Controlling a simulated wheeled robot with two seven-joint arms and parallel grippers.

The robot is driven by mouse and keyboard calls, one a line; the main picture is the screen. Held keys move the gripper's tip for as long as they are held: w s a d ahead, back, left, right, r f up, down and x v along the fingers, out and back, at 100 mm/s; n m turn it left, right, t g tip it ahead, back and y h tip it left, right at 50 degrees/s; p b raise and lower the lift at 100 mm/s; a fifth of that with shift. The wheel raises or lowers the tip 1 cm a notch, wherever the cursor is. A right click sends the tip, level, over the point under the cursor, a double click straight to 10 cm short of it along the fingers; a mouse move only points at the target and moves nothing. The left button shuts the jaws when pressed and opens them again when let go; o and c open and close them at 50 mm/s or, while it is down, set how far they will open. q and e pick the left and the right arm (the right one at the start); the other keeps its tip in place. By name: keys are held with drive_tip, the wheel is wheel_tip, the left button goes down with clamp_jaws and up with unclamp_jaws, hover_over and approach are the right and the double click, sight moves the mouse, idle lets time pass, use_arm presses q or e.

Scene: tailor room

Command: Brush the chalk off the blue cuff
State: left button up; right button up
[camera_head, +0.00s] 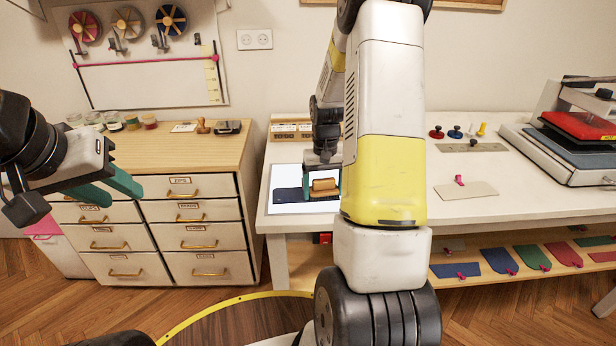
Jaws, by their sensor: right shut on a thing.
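The dark blue cuff (287,195) lies flat on a bright white panel (300,208) at the left end of the white table. A brush with a tan wooden back (324,185) is at the cuff's right side. My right gripper (322,179) points down and is shut on the brush. Whether the bristles touch the cuff is too small to tell, and I cannot make out chalk on the cuff. My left gripper (108,188) is open and empty, in front of the drawer cabinet, far left of the cuff.
The drawer cabinet (190,185) stands left of the table. My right arm hides the table's middle. A tan card with a pink clip (466,189), coloured stampers (455,132) and a press (575,140) are to the right. Coloured cuffs lie on the lower shelf (545,268).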

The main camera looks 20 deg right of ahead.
sight(313, 190)
drive_tip(key=shift+w+a, duration=0.15)
drive_tip(key=shift+a, duration=0.45)
drive_tip(key=shift+w+a, duration=0.15)
drive_tip(key=shift+a, duration=0.6)
drive_tip(key=shift+a, duration=0.15)
drive_tip(key=shift+w+a, duration=0.2)
drive_tip(key=shift+a, duration=0.4)
drive_tip(key=shift+a, duration=0.15)
drive_tip(key=shift+w+a, duration=0.15)
drive_tip(key=shift+a, duration=0.45)
drive_tip(key=shift+a, duration=0.1)
drive_tip(key=shift+w+a, duration=0.2)
drive_tip(key=shift+a, duration=0.45)
